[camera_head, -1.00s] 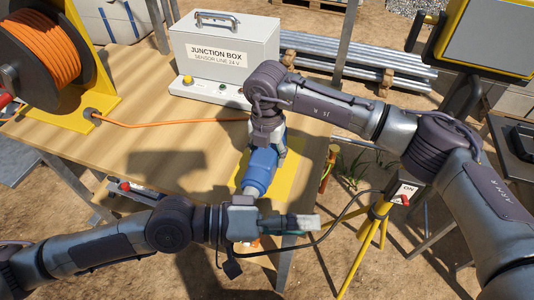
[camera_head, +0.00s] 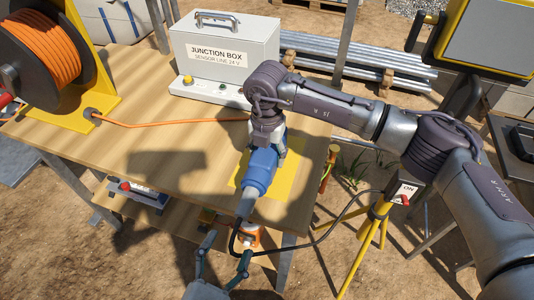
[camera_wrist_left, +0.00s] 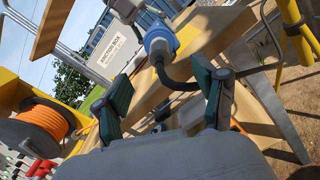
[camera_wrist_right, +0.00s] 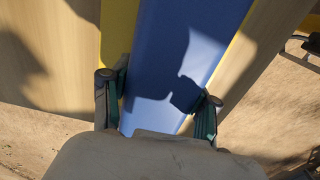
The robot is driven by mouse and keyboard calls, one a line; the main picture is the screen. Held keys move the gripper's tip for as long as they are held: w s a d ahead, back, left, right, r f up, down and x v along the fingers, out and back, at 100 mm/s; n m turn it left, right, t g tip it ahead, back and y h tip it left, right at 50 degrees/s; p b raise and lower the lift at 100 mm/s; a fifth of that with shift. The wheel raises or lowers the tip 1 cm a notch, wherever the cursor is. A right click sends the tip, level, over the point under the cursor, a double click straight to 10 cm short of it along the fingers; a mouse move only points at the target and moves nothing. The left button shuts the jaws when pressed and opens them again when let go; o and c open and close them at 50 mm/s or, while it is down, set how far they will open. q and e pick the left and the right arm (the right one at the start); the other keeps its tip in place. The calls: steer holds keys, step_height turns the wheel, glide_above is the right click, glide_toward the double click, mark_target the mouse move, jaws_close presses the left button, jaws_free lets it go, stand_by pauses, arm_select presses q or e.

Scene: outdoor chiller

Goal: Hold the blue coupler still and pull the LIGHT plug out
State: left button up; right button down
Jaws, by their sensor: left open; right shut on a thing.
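The blue coupler (camera_head: 262,168) lies over a yellow plate at the table's near right edge. My right gripper (camera_head: 268,138) is shut on it from above; the right wrist view shows the fingers (camera_wrist_right: 158,105) on either side of the blue body (camera_wrist_right: 185,50). A grey plug (camera_head: 246,204) sits at the coupler's near end, touching it, with a black cable running from it. My left gripper (camera_head: 225,247) is open and empty, below and nearer than the plug. In the left wrist view its fingers (camera_wrist_left: 165,98) are wide apart, with the coupler (camera_wrist_left: 160,42) beyond them.
The black cable (camera_head: 328,231) loops right toward the yellow stand (camera_head: 373,225) with an ON switch (camera_head: 405,192). The junction box (camera_head: 224,55) stands at the back. An orange cable reel (camera_head: 42,48) stands at the left. The table's left middle (camera_head: 150,150) is clear.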

mark_target(240, 218)
arm_select(q)
steer(key=x, duration=0.9)
steer(key=shift+w+f, duration=0.1)
steer(key=shift+w, duration=0.35)
jaws_close()
